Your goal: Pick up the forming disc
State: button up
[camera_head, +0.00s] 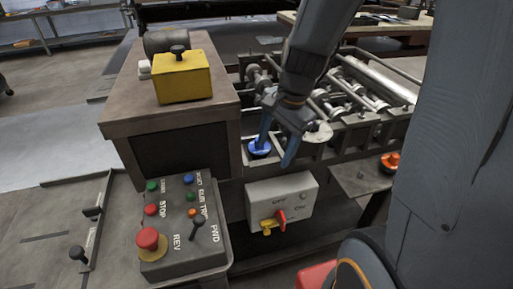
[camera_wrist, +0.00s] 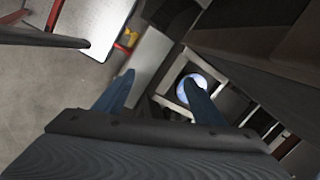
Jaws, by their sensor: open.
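A blue disc (camera_head: 258,149) with a raised centre sits in a pale square frame at the left end of the roller machine. An orange-red disc (camera_head: 390,161) sits on a dark bench at the right. I cannot tell for certain which one is the forming disc. My gripper (camera_head: 274,157) is open, pointing down, with its blue fingers apart and nothing between them. In the head view one finger overlaps the blue disc; contact cannot be told. The wrist view shows a round bluish-white disc (camera_wrist: 191,88) beside the right fingertip, partly hidden by that finger.
The roller machine (camera_head: 350,95) lies behind my gripper. A yellow box (camera_head: 182,80) stands on a brown cabinet at the left. A grey control panel (camera_head: 182,225) with buttons and levers and a switch box (camera_head: 290,195) are in front.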

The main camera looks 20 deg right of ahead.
jog(key=w+m, duration=0.2)
jog(key=m, duration=0.2)
jog(key=w+d+r+m+y, duration=0.1)
jog(key=w+m, duration=0.2)
jog(key=w+m+t+y, duration=0.1)
jog(key=w+m, duration=0.1)
jog(key=m, duration=0.2)
jog(key=shift+w+d+r+m, duration=0.2)
jog(key=shift+w+m, duration=0.1)
jog(key=shift+w, duration=0.1)
jog(key=shift+w+f+m, duration=0.2)
jog(key=shift+m, duration=0.1)
jog(key=shift+w+a+f, duration=0.1)
jog(key=shift+a+f, duration=0.1)
jog(key=shift+f, duration=0.15)
jog(key=shift+p+x, duration=0.4)
jog(key=shift+x, duration=2.85)
jog(key=shift+w+d, duration=0.1)
jog(key=shift+w, duration=0.05)
jog(key=c, duration=1.1)
